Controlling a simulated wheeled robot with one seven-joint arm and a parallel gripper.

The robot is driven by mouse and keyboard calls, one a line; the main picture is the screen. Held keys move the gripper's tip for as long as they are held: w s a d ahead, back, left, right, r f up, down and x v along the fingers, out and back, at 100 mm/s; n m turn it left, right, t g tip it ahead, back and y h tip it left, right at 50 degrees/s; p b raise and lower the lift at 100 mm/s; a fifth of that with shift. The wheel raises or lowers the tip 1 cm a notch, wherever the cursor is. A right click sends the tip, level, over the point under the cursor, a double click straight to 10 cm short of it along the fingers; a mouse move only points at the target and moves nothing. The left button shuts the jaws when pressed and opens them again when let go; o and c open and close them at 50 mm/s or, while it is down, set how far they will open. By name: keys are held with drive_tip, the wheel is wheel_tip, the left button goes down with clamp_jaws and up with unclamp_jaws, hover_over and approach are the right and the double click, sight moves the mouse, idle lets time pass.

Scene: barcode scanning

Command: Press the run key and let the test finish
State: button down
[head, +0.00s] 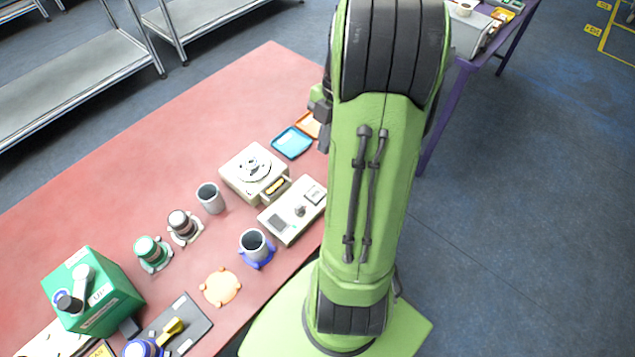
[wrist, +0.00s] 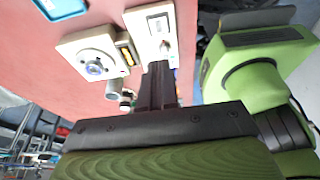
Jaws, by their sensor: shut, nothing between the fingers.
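A beige tester (head: 238,181) with a round disc on top and a small amber display on its side stands on the red table. Beside it lies a pale control panel (head: 283,224) with a small screen and a dark knob or key; I cannot tell which part is the run key. In the wrist view the tester (wrist: 75,45) is at the upper left and the panel (wrist: 135,20) at the top centre. My gripper (wrist: 158,68) is shut and empty, its tips overlapping the panel's near end in that view. Contact cannot be told. The head view hides the gripper behind my arm.
Grey cups (head: 210,197), one on a blue base (head: 257,261), stand near the tester. An orange coaster (head: 221,287), a green box (head: 115,300) and capped containers (head: 152,252) are at lower left. Blue (head: 291,142) and orange trays lie behind. The table's far left is clear.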

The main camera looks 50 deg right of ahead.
sight(315, 195)
drive_tip(key=b+x, duration=0.1)
drive_tip(key=x, duration=0.3)
drive_tip(key=b+x, duration=0.2)
drive_tip(key=x, duration=0.2)
drive_tip(key=d+b+x, duration=0.1)
drive_tip(key=x, duration=0.4)
drive_tip(key=shift+w+f, duration=0.1)
drive_tip(key=shift+f, duration=0.4)
